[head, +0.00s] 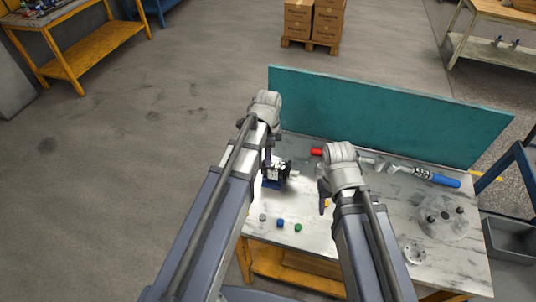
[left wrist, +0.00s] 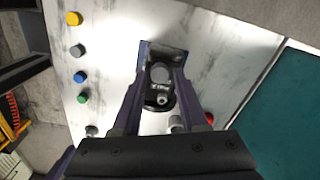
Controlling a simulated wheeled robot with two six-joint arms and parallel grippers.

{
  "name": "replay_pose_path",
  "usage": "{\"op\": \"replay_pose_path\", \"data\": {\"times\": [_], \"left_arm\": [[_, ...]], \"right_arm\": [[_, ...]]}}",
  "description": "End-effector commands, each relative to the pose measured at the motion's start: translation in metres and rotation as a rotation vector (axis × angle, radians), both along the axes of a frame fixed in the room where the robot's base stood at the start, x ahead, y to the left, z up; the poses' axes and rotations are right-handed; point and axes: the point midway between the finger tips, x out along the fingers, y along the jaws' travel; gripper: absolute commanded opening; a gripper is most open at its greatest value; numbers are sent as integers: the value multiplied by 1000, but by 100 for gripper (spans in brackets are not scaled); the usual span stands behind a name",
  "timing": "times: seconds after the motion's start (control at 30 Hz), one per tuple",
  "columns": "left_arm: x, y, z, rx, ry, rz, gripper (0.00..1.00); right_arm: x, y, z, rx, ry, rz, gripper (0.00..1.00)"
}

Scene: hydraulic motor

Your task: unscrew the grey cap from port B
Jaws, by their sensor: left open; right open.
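The hydraulic motor (head: 276,171), a dark body on a blue bracket (head: 271,184), stands near the left end of the bench. In the left wrist view a round grey cap (left wrist: 160,73) shows on the motor body (left wrist: 159,87); its port lettering is too small to read. My left gripper (head: 267,155) is above the motor, pointing down. In the left wrist view my left gripper (left wrist: 161,77) is open, with its fingers on either side of the grey cap; contact cannot be told. My right gripper (head: 323,197) is open and empty, to the right of the motor.
Loose grey (head: 263,217), blue (head: 280,223) and green (head: 298,227) caps lie along the front edge; a yellow cap (left wrist: 73,18) shows in the left wrist view. A blue-handled tool (head: 437,178) and flanged part (head: 444,215) lie right. A teal panel (head: 390,115) closes the back.

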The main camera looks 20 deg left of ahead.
Motion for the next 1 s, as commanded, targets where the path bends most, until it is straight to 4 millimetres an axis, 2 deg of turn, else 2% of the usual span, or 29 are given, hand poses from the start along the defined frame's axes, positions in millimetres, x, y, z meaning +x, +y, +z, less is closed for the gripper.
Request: {"op": "replay_pose_path", "data": {"times": [0.2,0.4,0.93,1.0], "left_arm": [[0,0,0,0,0,-300,42],[0,0,0,0,0,-465,42],[0,0,0,0,0,-480,42],[0,0,0,0,0,-479,36]], "right_arm": [[0,0,0,0,0,0,50],[0,0,0,0,0,0,50],[0,0,0,0,0,0,50],[0,0,0,0,0,0,50]]}}
